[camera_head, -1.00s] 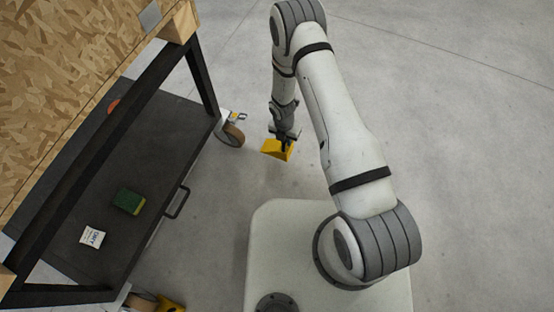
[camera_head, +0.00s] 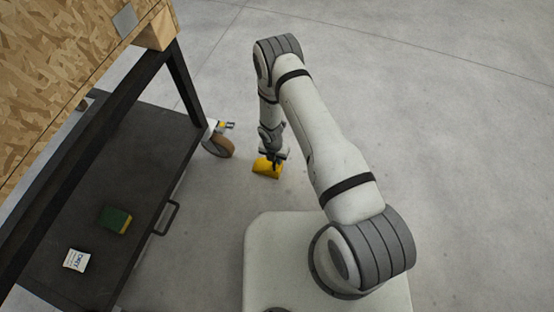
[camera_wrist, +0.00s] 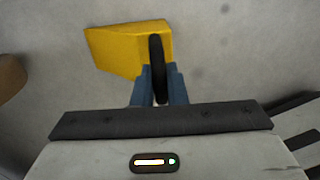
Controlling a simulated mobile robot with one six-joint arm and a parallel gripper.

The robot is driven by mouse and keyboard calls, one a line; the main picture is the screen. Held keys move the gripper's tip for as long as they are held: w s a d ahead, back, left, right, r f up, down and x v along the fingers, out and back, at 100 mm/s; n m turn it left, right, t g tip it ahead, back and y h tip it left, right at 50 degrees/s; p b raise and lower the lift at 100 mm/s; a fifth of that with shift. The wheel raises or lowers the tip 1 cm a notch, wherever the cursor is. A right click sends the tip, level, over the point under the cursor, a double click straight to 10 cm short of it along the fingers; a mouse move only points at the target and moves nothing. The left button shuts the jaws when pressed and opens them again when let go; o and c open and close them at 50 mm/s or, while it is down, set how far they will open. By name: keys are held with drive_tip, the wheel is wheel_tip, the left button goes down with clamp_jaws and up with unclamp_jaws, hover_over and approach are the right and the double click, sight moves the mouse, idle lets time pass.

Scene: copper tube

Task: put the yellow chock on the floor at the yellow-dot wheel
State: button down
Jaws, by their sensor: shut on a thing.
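The yellow chock (camera_head: 265,168) is in my gripper (camera_head: 274,158), to the right of the cart's caster wheel in the head view. In the wrist view the chock (camera_wrist: 125,45) shows as a yellow wedge, and my gripper (camera_wrist: 158,75) is shut on its black handle. The wedge's thin end points left, toward a brown wheel (camera_wrist: 8,78) at the left edge. The caster wheel (camera_head: 219,145) has a yellow mark (camera_head: 222,124) on its fork. The chock and the wheel are apart. I cannot tell whether the chock touches the floor.
The dark cart (camera_head: 135,180) with a wooden panel (camera_head: 70,60) stands on the left; its handle (camera_head: 166,218) sticks out toward my base. A green and yellow sponge (camera_head: 115,219) and a white box (camera_head: 77,260) lie on its shelf. The concrete floor (camera_head: 455,130) at right is clear.

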drive_tip(key=c, duration=1.5)
unclamp_jaws()
drive_tip(key=shift+o, duration=0.2)
drive_tip(key=d+r+m+p, duration=0.35)
drive_tip(key=r+m, duration=0.45)
drive_tip(key=r, duration=1.3)
drive_tip(key=d+r+m+p, duration=0.2)
drive_tip(key=d+r+m, duration=0.35)
drive_tip(key=r, duration=1.65)
drive_tip(key=s+d+r+m, duration=0.2)
drive_tip(key=s+r+m, duration=0.6)
drive_tip(key=s+m, duration=0.1)
drive_tip(key=s+d+r+m+t+y, duration=0.1)
drive_tip(key=s+d+r+m, duration=0.2)
drive_tip(key=s+r+m, duration=0.6)
drive_tip(key=shift+s+d+r+t, duration=0.2)
drive_tip(key=shift+s+d+t, duration=0.1)
drive_tip(key=shift+s, duration=0.15)
